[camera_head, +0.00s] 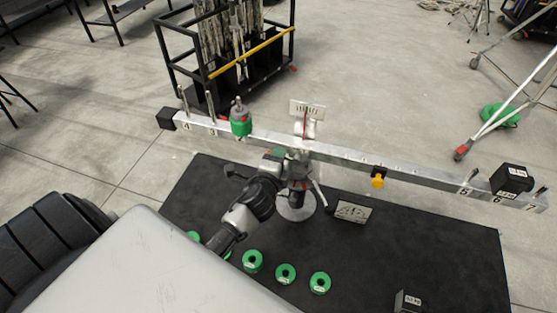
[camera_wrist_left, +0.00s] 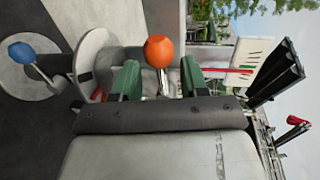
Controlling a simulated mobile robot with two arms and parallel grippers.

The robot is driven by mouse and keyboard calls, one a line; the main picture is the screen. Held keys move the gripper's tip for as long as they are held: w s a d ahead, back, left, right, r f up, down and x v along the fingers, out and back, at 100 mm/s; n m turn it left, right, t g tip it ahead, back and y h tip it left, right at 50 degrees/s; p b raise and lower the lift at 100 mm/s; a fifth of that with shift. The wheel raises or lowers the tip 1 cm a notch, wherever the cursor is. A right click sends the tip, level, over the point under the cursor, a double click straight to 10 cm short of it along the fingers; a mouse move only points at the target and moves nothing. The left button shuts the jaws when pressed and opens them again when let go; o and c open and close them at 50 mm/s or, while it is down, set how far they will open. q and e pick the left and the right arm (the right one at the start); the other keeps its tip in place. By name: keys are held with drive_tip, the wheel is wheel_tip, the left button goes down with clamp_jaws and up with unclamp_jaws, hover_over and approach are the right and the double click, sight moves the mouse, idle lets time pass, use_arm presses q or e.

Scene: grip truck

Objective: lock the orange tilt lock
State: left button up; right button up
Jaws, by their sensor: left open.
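The orange tilt lock shows in the left wrist view as a round orange knob (camera_wrist_left: 160,50) on a short metal stem. It stands ahead of my left gripper (camera_wrist_left: 159,75), between the lines of its two green fingers. The fingers are apart, with nothing clearly gripped; I cannot tell whether they touch the stem. In the head view my left gripper (camera_head: 284,165) is at the middle of the long metal beam (camera_head: 340,155), by its central pivot, and the arm hides much of that spot. My right gripper is not in view.
A blue knob (camera_wrist_left: 20,52) on a lever is at the left of the wrist view. A white plate (camera_head: 307,110) stands above the pivot. A green weight (camera_head: 240,120) sits on the beam. Green discs (camera_head: 285,274) lie on the black mat (camera_head: 440,240). A black cart (camera_head: 228,55) stands behind.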

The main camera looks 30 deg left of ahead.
use_arm(q)
drive_tip(key=shift+d, duration=0.1)
drive_tip(key=b+v, duration=0.2)
drive_tip(key=v, duration=0.8)
drive_tip(key=shift+s, duration=0.4)
